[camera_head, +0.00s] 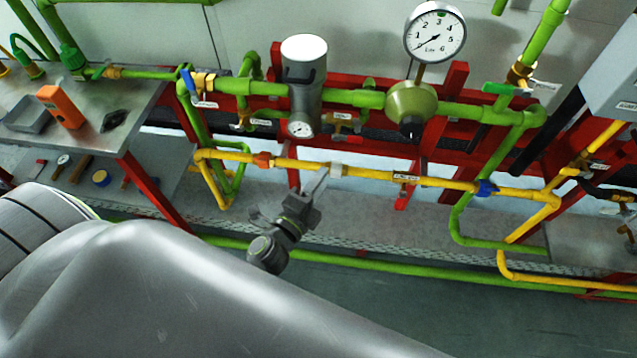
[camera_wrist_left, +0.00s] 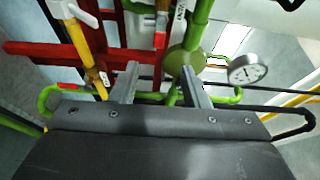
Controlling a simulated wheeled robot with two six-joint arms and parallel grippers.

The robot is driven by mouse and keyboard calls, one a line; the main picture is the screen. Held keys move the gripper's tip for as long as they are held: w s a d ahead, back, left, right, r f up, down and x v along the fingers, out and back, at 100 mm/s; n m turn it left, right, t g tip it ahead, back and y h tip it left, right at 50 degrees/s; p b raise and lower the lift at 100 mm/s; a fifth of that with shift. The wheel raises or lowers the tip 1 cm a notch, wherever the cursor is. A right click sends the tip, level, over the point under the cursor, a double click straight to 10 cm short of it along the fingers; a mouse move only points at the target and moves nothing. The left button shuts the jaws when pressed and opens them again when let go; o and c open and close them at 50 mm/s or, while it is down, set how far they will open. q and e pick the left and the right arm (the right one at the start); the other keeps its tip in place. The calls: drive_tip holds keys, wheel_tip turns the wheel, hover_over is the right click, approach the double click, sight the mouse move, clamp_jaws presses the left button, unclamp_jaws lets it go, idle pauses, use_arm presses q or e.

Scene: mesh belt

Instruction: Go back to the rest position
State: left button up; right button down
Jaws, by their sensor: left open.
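My left gripper (camera_head: 318,188) is in the middle of the head view, just in front of and below the yellow pipe (camera_head: 370,175). Its fingers point up toward the pipe; I cannot tell whether they touch it. In the left wrist view, the two fingers of the left gripper (camera_wrist_left: 158,82) stand apart with nothing between them. A yellow pipe (camera_wrist_left: 85,50) passes to the left of the fingers there. My left arm fills the lower left of the head view. My right gripper is not in view.
A green pipe (camera_head: 350,99) carries a round gauge (camera_head: 435,32) and a grey cylinder (camera_head: 304,75). A red frame (camera_head: 160,190) supports a metal bench (camera_head: 85,140) at left with an orange box (camera_head: 60,106). A low green pipe (camera_head: 400,262) runs in front; the floor nearer is clear.

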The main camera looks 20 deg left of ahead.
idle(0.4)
use_arm(q)
drive_tip(key=s+a+f+n+g+y, duration=0.1)
drive_tip(key=s+a+f+n+g, duration=0.15)
drive_tip(key=f, duration=0.65)
drive_tip(key=s+a+f+n+g, duration=0.15)
drive_tip(key=s+f+n, duration=0.25)
drive_tip(key=f, duration=0.4)
drive_tip(key=s+a+f+n+g+y, duration=0.1)
drive_tip(key=s+f+n+g, duration=0.25)
drive_tip(key=f, duration=0.55)
drive_tip(key=s+a+f+n+g, duration=0.2)
drive_tip(key=s+f, duration=0.3)
drive_tip(key=s, duration=0.3)
drive_tip(key=s+a+f+n+g+b, duration=0.1)
drive_tip(key=s+f+n+g, duration=0.3)
drive_tip(key=s, duration=0.5)
drive_tip(key=s+a+f+n+g, duration=0.3)
drive_tip(key=s+a+f, duration=0.1)
drive_tip(key=s+f, duration=0.3)
drive_tip(key=shift+s+f+n+y, duration=0.3)
drive_tip(key=shift+s+n+y, duration=0.1)
drive_tip(key=shift+s, duration=0.8)
